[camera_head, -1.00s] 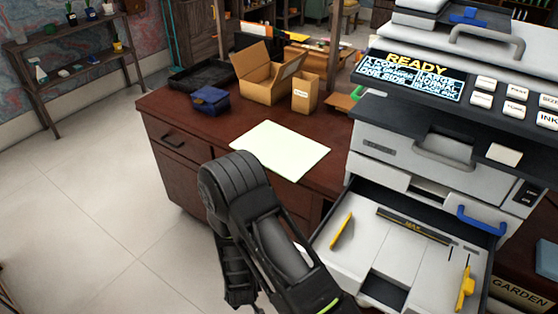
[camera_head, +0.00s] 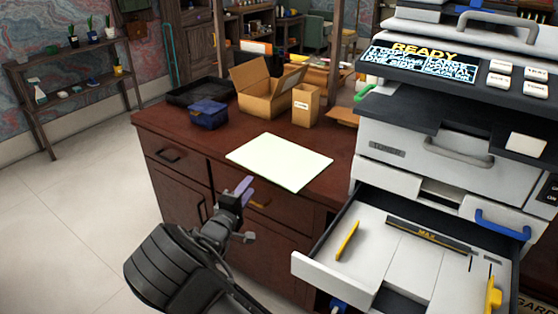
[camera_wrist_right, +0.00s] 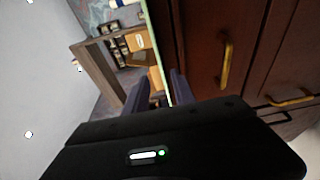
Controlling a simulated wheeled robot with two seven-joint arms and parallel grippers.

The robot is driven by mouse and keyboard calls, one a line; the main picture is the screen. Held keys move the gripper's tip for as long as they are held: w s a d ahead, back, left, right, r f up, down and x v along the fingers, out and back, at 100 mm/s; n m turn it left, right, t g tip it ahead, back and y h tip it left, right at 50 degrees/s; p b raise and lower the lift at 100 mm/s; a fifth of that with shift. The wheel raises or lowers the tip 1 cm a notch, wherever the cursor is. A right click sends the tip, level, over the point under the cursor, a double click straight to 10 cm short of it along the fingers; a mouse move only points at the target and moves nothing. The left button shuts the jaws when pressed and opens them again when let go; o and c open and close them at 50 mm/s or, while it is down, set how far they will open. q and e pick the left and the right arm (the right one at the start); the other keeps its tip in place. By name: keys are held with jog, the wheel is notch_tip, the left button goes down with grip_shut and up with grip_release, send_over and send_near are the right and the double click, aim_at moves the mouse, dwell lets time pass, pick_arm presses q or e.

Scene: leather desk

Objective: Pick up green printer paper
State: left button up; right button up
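The green printer paper (camera_head: 280,161) is a pale green-white sheet. It lies flat on the dark red-brown desk (camera_head: 225,137), close to its front edge. My right gripper (camera_head: 242,190) is in front of the desk's drawers, just below the paper's near edge in the head view. A gap shows between them there. In the right wrist view, the gripper's two dark fingers (camera_wrist_right: 160,92) stand apart. A thin pale green line, apparently the paper's edge (camera_wrist_right: 157,45), runs between them in the picture. How near it is to the fingertips I cannot tell. My left gripper is not in view.
A large printer (camera_head: 405,150) stands right of the paper, with its open paper tray (camera_head: 375,225) jutting forward. Behind the paper are a blue box (camera_head: 208,114), an open cardboard box (camera_head: 268,98), a small carton (camera_head: 305,106) and a black tray (camera_head: 200,91). Floor is clear at left.

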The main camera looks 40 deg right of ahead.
aim_at(258, 173)
jog(key=shift+w+d, duration=0.35)
jog(key=shift+d, duration=0.25)
jog(key=shift+x, duration=2.6)
grip_shut()
